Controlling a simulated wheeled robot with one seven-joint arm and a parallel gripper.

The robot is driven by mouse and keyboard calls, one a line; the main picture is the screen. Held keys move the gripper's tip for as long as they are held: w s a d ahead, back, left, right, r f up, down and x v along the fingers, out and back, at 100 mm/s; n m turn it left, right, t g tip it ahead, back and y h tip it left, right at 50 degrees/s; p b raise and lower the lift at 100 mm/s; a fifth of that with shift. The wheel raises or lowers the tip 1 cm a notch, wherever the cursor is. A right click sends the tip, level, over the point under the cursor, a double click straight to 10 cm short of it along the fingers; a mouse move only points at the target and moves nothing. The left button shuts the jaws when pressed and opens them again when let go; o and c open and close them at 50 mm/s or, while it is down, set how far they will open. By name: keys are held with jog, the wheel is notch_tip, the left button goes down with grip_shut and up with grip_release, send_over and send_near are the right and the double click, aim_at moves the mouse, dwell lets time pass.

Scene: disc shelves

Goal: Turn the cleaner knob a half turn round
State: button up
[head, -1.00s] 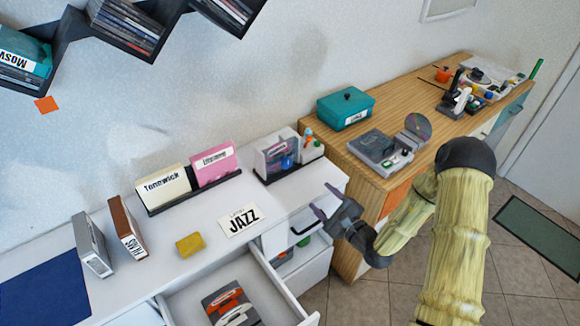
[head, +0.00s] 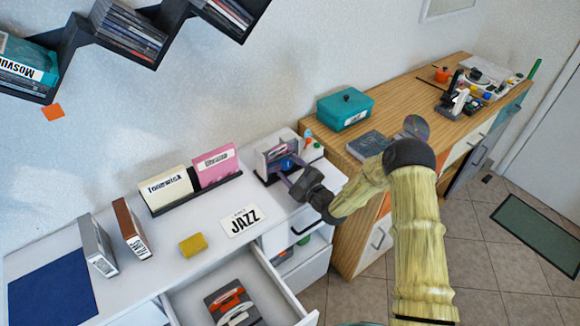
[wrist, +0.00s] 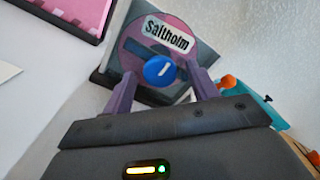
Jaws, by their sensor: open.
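The blue round knob (wrist: 160,70) with a short white mark sits in front of a purple disc labelled Saltholm (wrist: 166,35), on the grey and black cleaner (wrist: 115,62). In the head view the knob (head: 287,164) is small, at the front of the cleaner (head: 262,160) at the back right of the white counter. My gripper (wrist: 163,78) is open, with one purple finger on each side of the knob. I cannot tell whether either finger touches it. In the head view my gripper (head: 289,172) is right at the cleaner's front.
A small orange-topped item (head: 308,134) stands just right of the cleaner. Cream and pink sleeves (head: 215,164) stand in a rack to the left. A JAZZ card (head: 241,221) lies in front. An open drawer (head: 276,274) sticks out below. The wooden cabinet carries a teal box (head: 345,109).

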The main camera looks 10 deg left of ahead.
jog(key=shift+w+a, duration=0.3)
jog(key=shift+a, duration=0.05)
jog(key=c, duration=1)
